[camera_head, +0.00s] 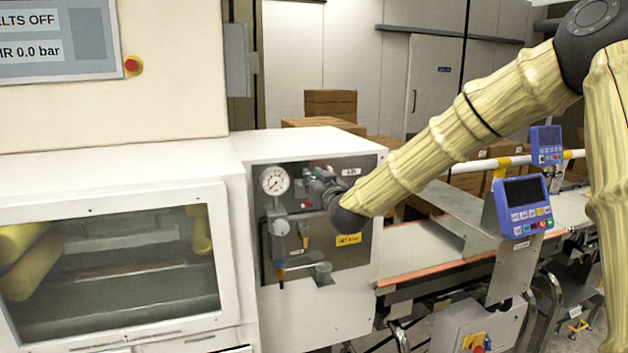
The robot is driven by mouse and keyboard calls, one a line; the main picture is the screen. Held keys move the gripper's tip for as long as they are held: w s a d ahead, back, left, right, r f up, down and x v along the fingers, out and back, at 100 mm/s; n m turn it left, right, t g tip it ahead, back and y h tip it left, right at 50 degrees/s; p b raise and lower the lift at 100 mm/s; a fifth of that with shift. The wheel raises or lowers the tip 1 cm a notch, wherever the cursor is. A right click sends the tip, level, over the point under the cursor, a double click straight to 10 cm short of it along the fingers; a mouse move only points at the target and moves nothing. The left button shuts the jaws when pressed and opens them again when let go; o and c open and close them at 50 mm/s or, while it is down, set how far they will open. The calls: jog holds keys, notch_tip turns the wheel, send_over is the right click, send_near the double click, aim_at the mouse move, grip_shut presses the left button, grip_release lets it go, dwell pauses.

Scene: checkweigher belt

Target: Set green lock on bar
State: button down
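My gripper (312,181) is small and partly hidden by its own wrist. It is at the upper middle of the grey panel (345,262) on the white cabinet, just right of the round pressure gauge (274,181). I cannot tell whether its fingers are open or shut, or whether they touch anything. I cannot make out a green lock; it may be hidden behind the gripper or too small to see. I cannot clearly pick out the bar either. Small red parts show beside the gripper, and grey fittings hang below the gauge.
A yellow label (348,240) and a small grey ledge (322,268) are low on the panel. A conveyor belt (418,250) runs off to the right, with a blue control terminal (522,205) above it. A windowed white machine (110,255) stands left. Cardboard boxes (330,103) are behind.

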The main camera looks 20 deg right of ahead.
jog(key=shift+f+b, duration=0.45)
jog(key=shift+f, duration=0.3)
jog(key=c, duration=1.2)
grip_release()
jog(key=shift+c, duration=0.2)
jog(key=s, duration=1.2)
jog(key=s+a+f+g, duration=0.1)
jog(key=s+f+g, duration=0.25)
jog(key=f, duration=1.05)
jog(key=s+a+f+g, duration=0.15)
jog(key=s+f, duration=0.35)
jog(key=f, duration=0.8)
jog(key=s+a+f+g, duration=0.1)
jog(key=s+f+g, duration=0.3)
jog(key=f, duration=1)
jog(key=s+f+g, duration=0.3)
jog(key=s+f, duration=0.4)
jog(key=s, duration=0.4)
jog(key=s+f+g, duration=0.3)
jog(key=s+f, duration=0.5)
jog(key=s, duration=0.4)
jog(key=s+f+g, duration=0.3)
jog(key=s+f, duration=0.4)
jog(key=s, duration=0.4)
jog(key=shift+s+f+m+h, duration=0.2)
jog(key=shift+s+m+h, duration=0.1)
jog(key=shift+m, duration=0.1)
